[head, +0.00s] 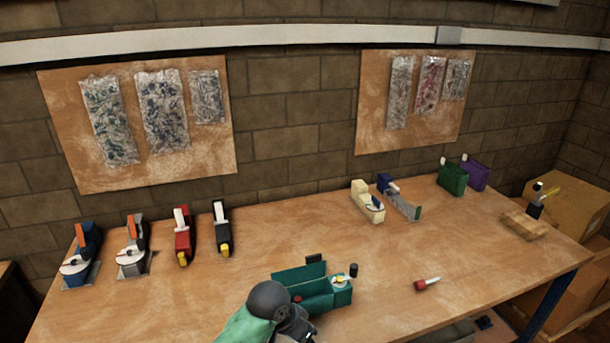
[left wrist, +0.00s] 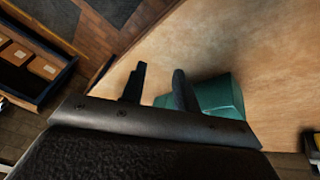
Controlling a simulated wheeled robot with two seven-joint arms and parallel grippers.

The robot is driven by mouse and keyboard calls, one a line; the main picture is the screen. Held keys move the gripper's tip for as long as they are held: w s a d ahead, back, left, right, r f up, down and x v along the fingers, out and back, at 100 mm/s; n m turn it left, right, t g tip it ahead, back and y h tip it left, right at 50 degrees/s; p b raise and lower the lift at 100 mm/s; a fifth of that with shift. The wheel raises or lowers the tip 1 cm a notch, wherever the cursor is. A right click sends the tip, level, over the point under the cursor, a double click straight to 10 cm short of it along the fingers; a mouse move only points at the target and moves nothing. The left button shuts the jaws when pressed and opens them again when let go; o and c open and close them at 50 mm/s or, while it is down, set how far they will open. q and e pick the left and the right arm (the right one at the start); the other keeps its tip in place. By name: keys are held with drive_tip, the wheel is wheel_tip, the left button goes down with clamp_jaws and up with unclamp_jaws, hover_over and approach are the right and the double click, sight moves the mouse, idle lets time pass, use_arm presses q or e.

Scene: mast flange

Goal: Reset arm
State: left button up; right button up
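My left arm enters the head view at the bottom centre, with a green section and a dark grey rounded joint in front of the teal open box (head: 343,297). Its fingertips are hard to make out there. In the left wrist view my left gripper (left wrist: 158,80) has two dark fingers standing apart with nothing visible between them. The teal box (left wrist: 222,95) shows just beyond and beside the right-hand finger; I cannot tell whether they touch. My right gripper is in neither view.
The wooden table (head: 200,300) carries several tape-dispenser-like tools along its left back, including a red one (head: 183,236). A cream dispenser (head: 367,201), a green box (head: 452,179) and a purple box (head: 476,174) stand farther right. A red-and-white item (head: 426,284) lies right of the teal box.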

use_arm(q)
drive_tip(key=s+a+f+n+t+y, duration=0.1)
drive_tip(key=s+a+f+n+y, duration=0.2)
drive_tip(key=s+a, duration=0.8)
drive_tip(key=s+a+f+n+t+y, duration=0.1)
drive_tip(key=s+a+f+n, duration=0.3)
drive_tip(key=s+a, duration=0.7)
wheel_tip(320, 180, down, 27)
drive_tip(key=d+m+g, duration=0.1)
drive_tip(key=d, duration=0.2)
drive_tip(key=s+f, duration=0.3)
drive_tip(key=f, duration=0.8)
drive_tip(key=s+f+g, duration=0.1)
drive_tip(key=s+f, duration=0.3)
drive_tip(key=f, duration=0.7)
drive_tip(key=shift+f, duration=0.4)
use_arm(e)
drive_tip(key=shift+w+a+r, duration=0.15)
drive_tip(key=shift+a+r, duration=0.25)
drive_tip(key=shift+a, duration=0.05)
